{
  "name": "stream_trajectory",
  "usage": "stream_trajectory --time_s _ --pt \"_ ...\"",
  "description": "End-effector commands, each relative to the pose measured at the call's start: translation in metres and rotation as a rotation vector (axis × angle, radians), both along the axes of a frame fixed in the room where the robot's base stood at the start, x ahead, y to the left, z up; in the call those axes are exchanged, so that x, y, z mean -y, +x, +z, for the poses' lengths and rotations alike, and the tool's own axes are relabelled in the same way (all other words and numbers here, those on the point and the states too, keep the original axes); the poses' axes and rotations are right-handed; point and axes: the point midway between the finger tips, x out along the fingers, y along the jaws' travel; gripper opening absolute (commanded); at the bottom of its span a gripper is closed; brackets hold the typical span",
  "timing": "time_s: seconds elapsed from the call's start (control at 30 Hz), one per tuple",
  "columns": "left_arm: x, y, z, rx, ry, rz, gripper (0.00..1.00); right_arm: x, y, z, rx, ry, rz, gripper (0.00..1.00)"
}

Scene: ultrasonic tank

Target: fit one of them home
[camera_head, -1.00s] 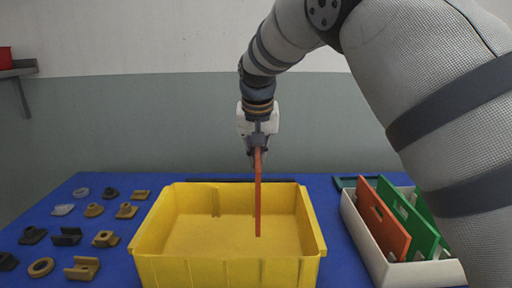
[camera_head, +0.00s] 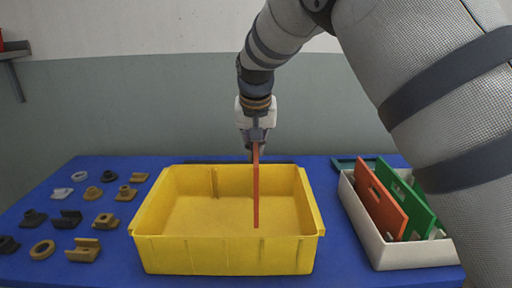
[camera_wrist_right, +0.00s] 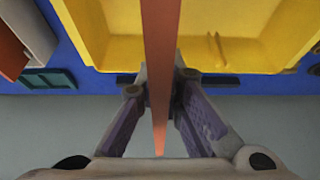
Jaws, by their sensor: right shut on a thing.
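A thin orange-red divider panel (camera_head: 256,195) hangs upright and nearly edge-on from my right gripper (camera_head: 255,148). The gripper is shut on its upper part. The panel also shows in the wrist view (camera_wrist_right: 161,40), running between the fingers. It hangs over the yellow bin (camera_head: 225,258), its lower end appearing inside the bin's outline. I cannot tell if it touches the bin. A vertical pair of ribs (camera_head: 213,182) shows on the bin's back wall, left of the panel, and also in the wrist view (camera_wrist_right: 216,50). My left gripper is not in view.
A white box (camera_head: 402,255) at the right holds an orange panel (camera_head: 378,200) and green panels (camera_head: 410,208), leaning. A dark teal tray (camera_head: 343,163) lies behind it. Several small brown, black and grey parts (camera_head: 84,249) lie on the blue table (camera_head: 115,270) at the left.

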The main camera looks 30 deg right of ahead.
Motion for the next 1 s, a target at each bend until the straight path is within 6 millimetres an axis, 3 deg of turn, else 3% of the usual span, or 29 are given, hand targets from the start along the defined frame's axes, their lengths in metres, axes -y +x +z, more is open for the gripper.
stream_trajectory --time_s 1.0 --pt "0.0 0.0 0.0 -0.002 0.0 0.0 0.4 0.0 0.0 -0.028 -0.001 0.001 0.0 0.0"
